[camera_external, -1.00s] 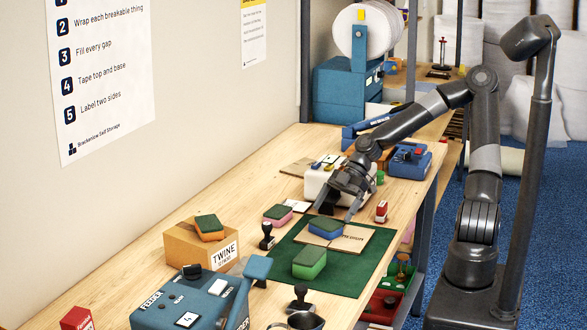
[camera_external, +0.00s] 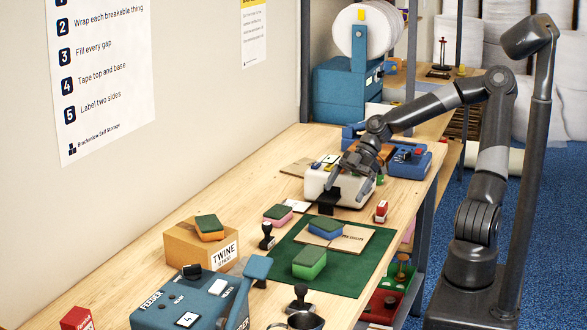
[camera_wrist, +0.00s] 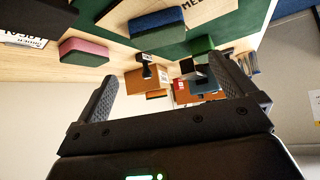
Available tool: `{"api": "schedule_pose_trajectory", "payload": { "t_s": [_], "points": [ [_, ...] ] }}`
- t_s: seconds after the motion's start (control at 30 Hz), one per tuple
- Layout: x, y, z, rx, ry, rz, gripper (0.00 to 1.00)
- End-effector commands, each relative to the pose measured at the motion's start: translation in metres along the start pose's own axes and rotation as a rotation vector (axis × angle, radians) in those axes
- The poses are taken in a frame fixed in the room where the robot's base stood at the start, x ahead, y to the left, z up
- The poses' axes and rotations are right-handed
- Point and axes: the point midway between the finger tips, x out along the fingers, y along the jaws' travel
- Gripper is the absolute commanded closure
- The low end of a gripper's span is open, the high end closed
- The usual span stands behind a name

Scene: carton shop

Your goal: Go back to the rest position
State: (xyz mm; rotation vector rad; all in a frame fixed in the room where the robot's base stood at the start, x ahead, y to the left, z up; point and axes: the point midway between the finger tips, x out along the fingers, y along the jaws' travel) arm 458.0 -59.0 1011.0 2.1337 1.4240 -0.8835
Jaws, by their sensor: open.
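My gripper (camera_external: 350,192) is above the workbench, in front of the white machine, raised clear of the things below it. In the wrist view its two fingers (camera_wrist: 170,95) stand wide apart with nothing held between them. A blue sponge with a green top (camera_external: 325,228) lies on the cardboard sheet (camera_external: 350,240) on the green mat (camera_external: 345,279), below and to the left of my gripper. It also shows in the wrist view (camera_wrist: 157,30), beyond the fingers.
A green sponge (camera_external: 309,262) lies on the mat, a pink one (camera_external: 278,215) on the wood. An orange sponge (camera_external: 209,227) sits on the twine box (camera_external: 185,246). The white machine (camera_external: 320,182), blue device (camera_external: 409,160), stamps (camera_external: 267,236) and red stamp (camera_external: 381,211) stand nearby.

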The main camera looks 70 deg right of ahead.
Motion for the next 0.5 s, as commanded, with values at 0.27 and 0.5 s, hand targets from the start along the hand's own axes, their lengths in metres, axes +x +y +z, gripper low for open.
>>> {"api": "schedule_pose_trajectory", "payload": {
  "t_s": [0.27,0.5],
  "points": [
    [0.013,-0.006,0.003,-0.007,-0.064,-0.032,0.0],
    [0.047,-0.028,0.018,-0.04,-0.344,-0.124,0.0]
  ]
}}
